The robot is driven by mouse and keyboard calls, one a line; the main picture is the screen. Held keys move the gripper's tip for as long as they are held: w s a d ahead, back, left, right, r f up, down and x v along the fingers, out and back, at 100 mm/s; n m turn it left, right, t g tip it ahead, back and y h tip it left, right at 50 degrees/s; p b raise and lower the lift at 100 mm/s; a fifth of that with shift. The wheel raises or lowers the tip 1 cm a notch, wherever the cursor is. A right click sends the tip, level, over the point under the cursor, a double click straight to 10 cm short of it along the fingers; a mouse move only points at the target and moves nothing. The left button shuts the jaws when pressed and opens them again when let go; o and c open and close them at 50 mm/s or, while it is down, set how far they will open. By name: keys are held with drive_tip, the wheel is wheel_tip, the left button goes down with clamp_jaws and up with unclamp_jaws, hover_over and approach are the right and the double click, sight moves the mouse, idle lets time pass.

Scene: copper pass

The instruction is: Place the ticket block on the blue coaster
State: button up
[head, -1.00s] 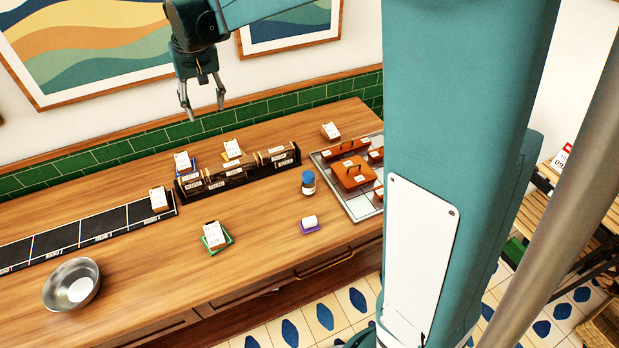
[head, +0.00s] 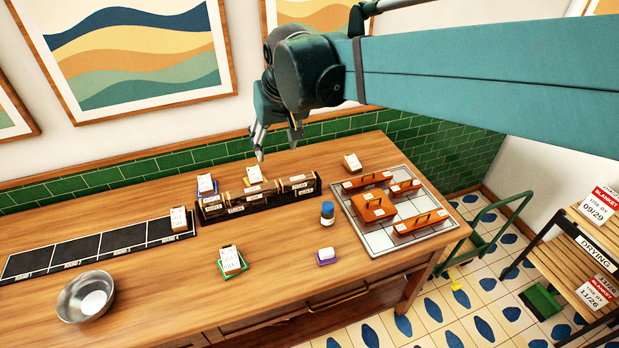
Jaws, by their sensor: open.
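My gripper (head: 277,150) is open and empty, fingers pointing down, in front of the tiled wall. Its left fingertip shows just above a ticket block (head: 254,174) on a yellow coaster (head: 266,181). The blue coaster (head: 213,188) lies left of that, mostly hidden under another ticket block (head: 205,183). More similar blocks show: one on a green coaster (head: 243,266), one (head: 178,217) at the right end of the black strip, and one (head: 351,162) on bare wood at the back right. Which block the task means, I cannot tell.
A dark labelled rack (head: 237,205) stands in front of the blue and yellow coasters. A blue-capped jar (head: 327,214), a purple coaster (head: 327,262) with a white item, a metal bowl (head: 72,307) and a tray (head: 375,243) of orange lidded pieces share the counter. The front middle has bare wood.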

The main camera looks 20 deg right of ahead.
drive_tip(key=s+d+f+t, duration=0.1)
drive_tip(key=s+d+f, duration=0.1)
drive_tip(key=s, duration=0.4)
drive_tip(key=s+d+f, duration=0.2)
drive_tip(key=s, duration=0.5)
drive_tip(key=s+d+f+t, duration=0.1)
drive_tip(key=s+d+f, duration=0.1)
drive_tip(key=s, duration=0.5)
drive_tip(key=shift+d+f+t, duration=0.25)
drive_tip(key=shift+f+t, duration=0.05)
drive_tip(key=shift+s, duration=0.1)
